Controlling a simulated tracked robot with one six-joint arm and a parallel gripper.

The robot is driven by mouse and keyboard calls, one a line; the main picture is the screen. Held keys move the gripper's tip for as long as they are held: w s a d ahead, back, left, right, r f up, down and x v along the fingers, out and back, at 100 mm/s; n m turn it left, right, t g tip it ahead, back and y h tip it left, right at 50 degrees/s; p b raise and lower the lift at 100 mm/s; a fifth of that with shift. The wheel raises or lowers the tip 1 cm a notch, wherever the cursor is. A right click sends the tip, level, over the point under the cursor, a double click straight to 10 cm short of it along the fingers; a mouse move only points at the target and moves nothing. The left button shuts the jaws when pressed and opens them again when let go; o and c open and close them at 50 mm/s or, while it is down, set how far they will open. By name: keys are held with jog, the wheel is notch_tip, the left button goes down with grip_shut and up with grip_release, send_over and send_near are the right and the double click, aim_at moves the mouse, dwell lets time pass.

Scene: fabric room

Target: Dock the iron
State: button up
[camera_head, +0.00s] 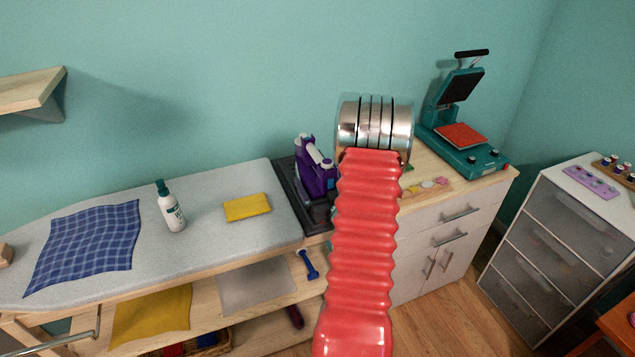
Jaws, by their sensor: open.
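The purple and white iron (309,181) is on a dark tray-like base (286,177) at the right end of the ironing board. The iron is tilted up, toward the back of this base, and my arm stands close on its right and may cover part of it. I cannot tell whether the iron is fully seated. My red ribbed arm rises in front of the base, ending in a silver ringed joint. My gripper's fingers do not show; they are hidden behind or beyond this joint.
The grey ironing board (225,240) holds a blue checked cloth (90,243), a spray bottle (172,207) and a folded yellow cloth (247,207). A teal heat press (462,150) stands open on the cabinet to the right. A drawer unit (560,235) stands further right.

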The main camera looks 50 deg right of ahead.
jog(key=v, duration=1.2)
jog(key=shift+s+f, duration=0.1)
jog(key=shift+s, duration=0.1)
dwell(0.7)
